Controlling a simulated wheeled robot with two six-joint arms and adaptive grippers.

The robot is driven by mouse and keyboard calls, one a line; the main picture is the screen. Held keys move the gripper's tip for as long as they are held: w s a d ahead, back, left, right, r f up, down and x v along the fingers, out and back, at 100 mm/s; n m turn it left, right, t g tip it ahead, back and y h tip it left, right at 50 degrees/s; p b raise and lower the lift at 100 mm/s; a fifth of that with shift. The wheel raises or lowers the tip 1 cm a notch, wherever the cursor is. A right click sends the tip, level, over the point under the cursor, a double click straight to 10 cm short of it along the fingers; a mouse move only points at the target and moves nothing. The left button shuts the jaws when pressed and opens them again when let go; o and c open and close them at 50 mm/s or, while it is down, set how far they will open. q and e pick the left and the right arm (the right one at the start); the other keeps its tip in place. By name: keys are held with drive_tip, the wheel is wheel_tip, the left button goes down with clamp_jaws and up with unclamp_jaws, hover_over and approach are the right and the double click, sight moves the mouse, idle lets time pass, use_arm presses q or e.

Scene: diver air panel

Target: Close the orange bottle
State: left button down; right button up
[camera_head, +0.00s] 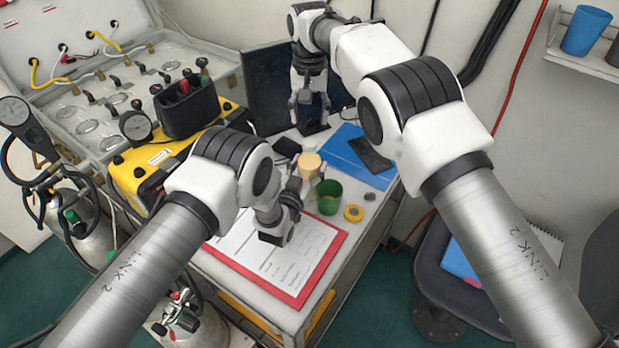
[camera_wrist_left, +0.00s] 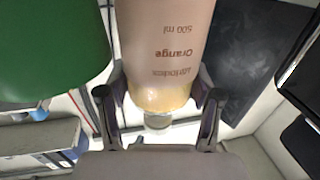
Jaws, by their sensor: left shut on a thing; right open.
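In the left wrist view the bottle (camera_wrist_left: 165,50), labelled "Orange 500 ml", lies between the two fingers of the left gripper (camera_wrist_left: 158,108). A narrower clear end (camera_wrist_left: 158,121) shows there; I cannot tell whether a cap is on it. My right gripper (camera_head: 312,122) is open and empty behind the bottle, pointing down near the dark panel.
A green cup (camera_head: 328,196) stands close right of the bottle, with a yellow round object (camera_head: 353,212) beside it. A red clipboard (camera_head: 333,240) lies in front. A blue folder (camera_head: 350,160) and black phone-like object (camera_head: 369,154) lie behind right. A yellow case (camera_head: 130,180) stands left.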

drive_tip(key=n, duration=0.8)
drive_tip(key=shift+n, duration=0.3)
drive_tip(key=n, duration=1.5)
drive_tip(key=shift+w, duration=0.1)
drive_tip(key=n, duration=0.3)
drive_tip(key=shift+n, duration=0.4)
drive_tip(key=n, duration=0.7)
